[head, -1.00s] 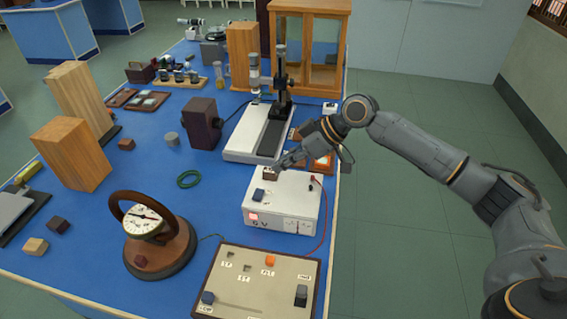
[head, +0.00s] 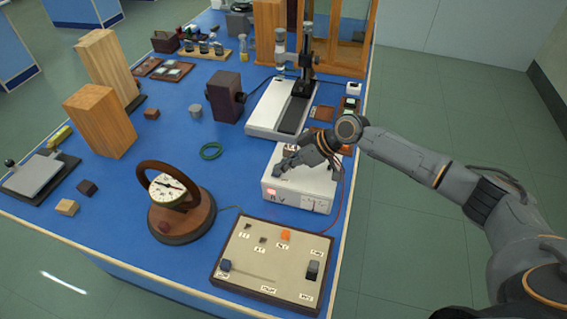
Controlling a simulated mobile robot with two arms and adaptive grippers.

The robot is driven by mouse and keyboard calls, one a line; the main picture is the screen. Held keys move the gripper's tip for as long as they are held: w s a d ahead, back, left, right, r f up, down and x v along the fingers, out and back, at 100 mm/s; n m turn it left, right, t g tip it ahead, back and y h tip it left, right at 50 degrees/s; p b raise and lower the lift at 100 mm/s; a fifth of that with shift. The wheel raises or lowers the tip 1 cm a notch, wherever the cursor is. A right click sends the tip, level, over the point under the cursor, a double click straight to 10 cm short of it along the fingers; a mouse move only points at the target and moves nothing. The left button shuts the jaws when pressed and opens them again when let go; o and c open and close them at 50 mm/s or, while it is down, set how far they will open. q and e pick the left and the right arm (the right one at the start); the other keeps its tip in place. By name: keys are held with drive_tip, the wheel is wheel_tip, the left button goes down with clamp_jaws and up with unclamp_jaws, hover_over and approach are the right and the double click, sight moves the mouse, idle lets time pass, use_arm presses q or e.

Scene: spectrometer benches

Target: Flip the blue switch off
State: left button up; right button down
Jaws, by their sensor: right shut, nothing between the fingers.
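The white power supply box (head: 322,188) stands near the right edge of the blue bench. Its red indicator (head: 271,192) shows on the front face beside a voltage marking. My right gripper (head: 279,170) is shut and empty, with its fingertips over the left part of the box's top. The blue switch on that top is hidden behind the fingers, so its position and any contact cannot be told. A dark switch (head: 290,149) shows partly behind the gripper. My left gripper is not in view.
A round dial meter (head: 180,212) stands left. A red wire runs along the box's right side.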

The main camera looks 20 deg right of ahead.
drive_tip(key=shift+f, duration=0.1)
drive_tip(key=shift+s+f, duration=0.2)
